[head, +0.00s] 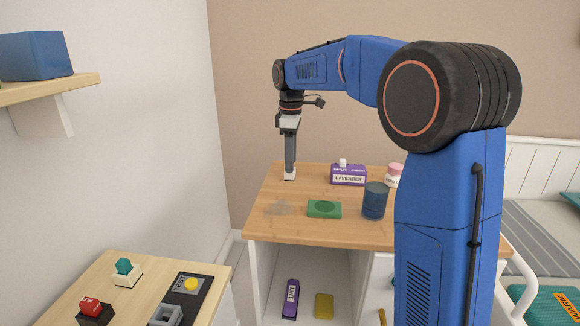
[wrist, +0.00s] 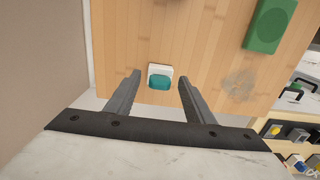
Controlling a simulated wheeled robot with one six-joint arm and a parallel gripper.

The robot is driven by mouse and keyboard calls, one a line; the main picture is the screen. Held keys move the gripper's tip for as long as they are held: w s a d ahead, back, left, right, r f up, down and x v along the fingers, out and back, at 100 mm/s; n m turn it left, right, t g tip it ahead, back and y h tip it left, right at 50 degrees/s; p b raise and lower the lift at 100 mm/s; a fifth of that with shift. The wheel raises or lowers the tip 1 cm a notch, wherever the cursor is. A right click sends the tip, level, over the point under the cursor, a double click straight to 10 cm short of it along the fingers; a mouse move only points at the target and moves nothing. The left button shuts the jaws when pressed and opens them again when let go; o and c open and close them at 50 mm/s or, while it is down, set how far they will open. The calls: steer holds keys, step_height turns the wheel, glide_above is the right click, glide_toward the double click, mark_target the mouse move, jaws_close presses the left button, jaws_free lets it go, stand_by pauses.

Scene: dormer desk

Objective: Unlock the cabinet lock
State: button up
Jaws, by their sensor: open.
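A small teal block or knob on a white square base (wrist: 160,76) sits on the wooden desk near its edge. I cannot tell whether it is the cabinet lock. My gripper (wrist: 160,79) is open and points down over it, with a finger on each side in the wrist view. In the head view my gripper (head: 289,170) reaches down at the desk's back left, and the white base (head: 289,177) shows at its tip. The cabinet front (head: 383,275) under the desk is partly hidden by my arm. A brass-coloured piece (head: 382,316) shows low on it.
On the desk (head: 330,235) stand a purple lavender box (head: 348,175), a blue cup (head: 374,201) and a green block (head: 324,209). A lint box (head: 290,298) and yellow block (head: 324,306) sit below. A side table (head: 70,300) at left holds several switch-like objects.

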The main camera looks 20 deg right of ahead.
steer(key=c, duration=1.1)
